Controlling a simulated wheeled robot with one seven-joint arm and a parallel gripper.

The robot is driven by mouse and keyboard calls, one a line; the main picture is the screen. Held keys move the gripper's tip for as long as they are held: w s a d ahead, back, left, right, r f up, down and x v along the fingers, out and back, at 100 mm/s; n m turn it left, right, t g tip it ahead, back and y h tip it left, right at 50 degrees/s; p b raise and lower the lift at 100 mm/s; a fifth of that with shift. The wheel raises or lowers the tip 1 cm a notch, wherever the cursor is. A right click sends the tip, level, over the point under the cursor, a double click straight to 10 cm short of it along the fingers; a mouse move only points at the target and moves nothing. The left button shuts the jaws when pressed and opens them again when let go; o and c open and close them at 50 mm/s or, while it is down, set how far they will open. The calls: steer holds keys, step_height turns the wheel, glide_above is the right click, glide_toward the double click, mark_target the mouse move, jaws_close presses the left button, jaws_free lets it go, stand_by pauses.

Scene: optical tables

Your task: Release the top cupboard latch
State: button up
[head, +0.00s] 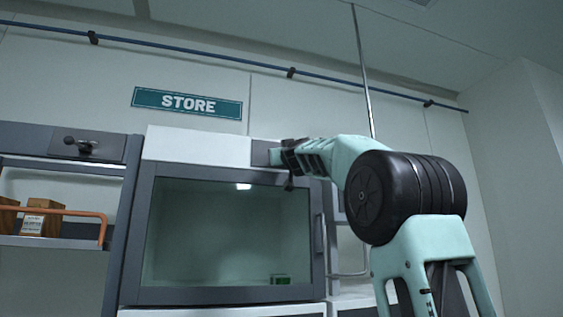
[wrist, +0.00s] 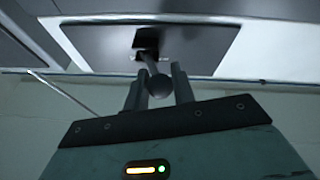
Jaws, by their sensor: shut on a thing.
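The cupboard (head: 147,240) has a grey-framed glass door, closed as far as I see, under a white top panel. The top latch sits at the upper right corner of the cupboard, on a dark plate (head: 261,153); my gripper (head: 288,160) mostly hides it in the head view.
A similar handle (head: 80,145) is on the dark panel of the left shelf unit, with boxes (head: 42,217) behind an orange rail (head: 60,212). A STORE sign (head: 187,103) and a blue pipe (head: 190,52) are on the wall above. A small green object (head: 281,280) is behind the glass.

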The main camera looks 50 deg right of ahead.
steer(key=d+n+t+y, duration=0.1)
steer(key=n+y, duration=0.2)
steer(key=y, duration=0.3)
steer(key=s+d+n+t+y, duration=0.1)
steer(key=d+n+y, duration=0.1)
steer(key=y, duration=0.4)
steer(key=s+d+n+t+y, duration=0.1)
steer(key=n+y, duration=0.4)
steer(key=y, duration=0.1)
steer(key=shift+s+d+t+y, duration=0.1)
steer(key=shift+d+t+y, duration=0.05)
steer(key=shift+t+y, duration=0.15)
steer(key=shift+f, duration=0.15)
steer(key=o, duration=1)
steer(key=shift+d, duration=0.1)
